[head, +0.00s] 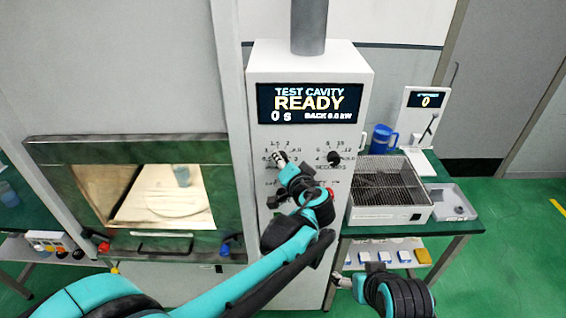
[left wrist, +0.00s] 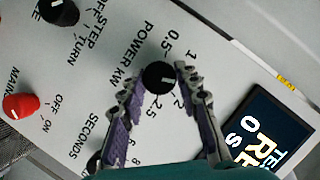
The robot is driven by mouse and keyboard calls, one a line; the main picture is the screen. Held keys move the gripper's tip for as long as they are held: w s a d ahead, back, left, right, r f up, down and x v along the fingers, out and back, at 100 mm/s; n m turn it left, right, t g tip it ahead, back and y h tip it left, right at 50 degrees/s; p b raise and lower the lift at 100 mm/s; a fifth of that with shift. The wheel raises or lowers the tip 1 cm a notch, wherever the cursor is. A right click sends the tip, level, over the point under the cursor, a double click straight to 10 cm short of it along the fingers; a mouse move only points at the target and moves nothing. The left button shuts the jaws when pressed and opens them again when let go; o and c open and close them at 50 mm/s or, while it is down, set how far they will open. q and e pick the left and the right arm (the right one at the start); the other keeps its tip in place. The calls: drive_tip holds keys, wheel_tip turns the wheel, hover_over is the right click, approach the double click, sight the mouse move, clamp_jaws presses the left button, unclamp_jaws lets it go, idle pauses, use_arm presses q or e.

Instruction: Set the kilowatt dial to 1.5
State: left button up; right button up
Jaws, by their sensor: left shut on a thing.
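The black kilowatt dial (left wrist: 158,78) shows in the left wrist view under the POWER KW lettering, with 0.5, 1, 2 and 2.5 printed around it. A short white mark shows on its face; I cannot tell which number it points at. My left gripper (left wrist: 158,80) is shut on the dial, one finger at each side. In the head view, my left gripper (head: 278,158) is at the upper left of the control panel and hides most of the dial. My right gripper (head: 350,276) is low at the right, apart from the panel; its jaws are unclear.
The display (head: 310,103) reads TEST CAVITY READY, 0 s. The seconds dial (head: 334,158) is right of my left gripper. A red main knob (left wrist: 20,106) and a step turn knob (left wrist: 58,12) are on the panel. A wire-topped box (head: 390,212) stands on the right bench.

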idle(0.4)
use_arm(q)
drive_tip(key=o, duration=1.2)
drive_tip(key=shift+c, duration=0.2)
drive_tip(key=shift+s, duration=0.1)
drive_tip(key=v, duration=1.2)
drive_tip(key=shift+f, duration=0.15)
